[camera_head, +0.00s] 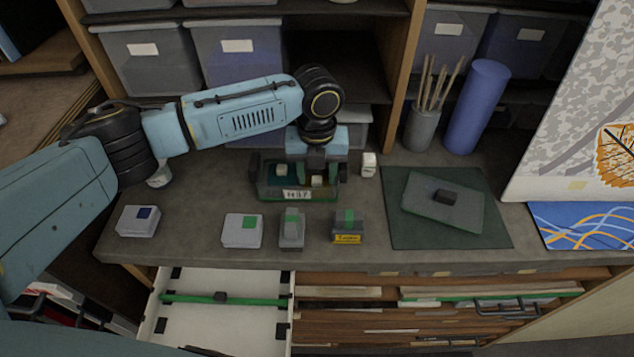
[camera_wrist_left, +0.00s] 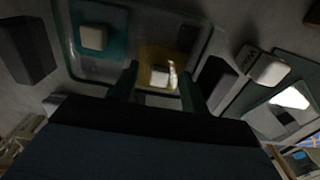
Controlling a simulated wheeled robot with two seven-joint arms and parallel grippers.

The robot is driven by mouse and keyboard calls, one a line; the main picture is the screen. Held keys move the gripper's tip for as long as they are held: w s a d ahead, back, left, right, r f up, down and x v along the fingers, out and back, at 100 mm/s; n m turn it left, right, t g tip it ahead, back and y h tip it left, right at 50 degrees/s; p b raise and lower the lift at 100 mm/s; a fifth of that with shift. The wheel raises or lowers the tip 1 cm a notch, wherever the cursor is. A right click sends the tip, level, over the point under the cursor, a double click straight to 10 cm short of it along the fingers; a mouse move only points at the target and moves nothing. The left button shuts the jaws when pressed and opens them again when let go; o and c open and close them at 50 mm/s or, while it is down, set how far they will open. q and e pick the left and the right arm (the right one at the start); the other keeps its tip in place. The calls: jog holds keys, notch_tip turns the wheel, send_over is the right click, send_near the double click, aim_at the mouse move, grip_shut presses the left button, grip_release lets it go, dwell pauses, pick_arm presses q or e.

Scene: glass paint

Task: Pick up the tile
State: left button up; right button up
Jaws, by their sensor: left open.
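A glass tray (camera_head: 268,190) with a label on its front stands at the middle of the bench. Two small cream tiles lie in it, a left tile (camera_head: 281,170) and a right tile (camera_head: 317,181). In the left wrist view, one tile (camera_wrist_left: 94,38) sits on a teal patch and the other tile (camera_wrist_left: 160,76) on an amber patch. My left gripper (camera_head: 314,172) points down over the tray, open, with the tiles below it. I cannot tell its exact height above them. My right gripper is not in view.
A white block (camera_head: 368,164) stands right of the tray. Several small blocks, including a blue-topped one (camera_head: 139,221), line the front edge. A dark green mat (camera_head: 403,232) carries a glass plate (camera_head: 440,214). A brush cup (camera_head: 421,130) and blue cylinder (camera_head: 477,105) stand behind. An open drawer (camera_head: 222,318) juts below.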

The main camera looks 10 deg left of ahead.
pick_arm(q)
grip_shut()
dwell(0.3)
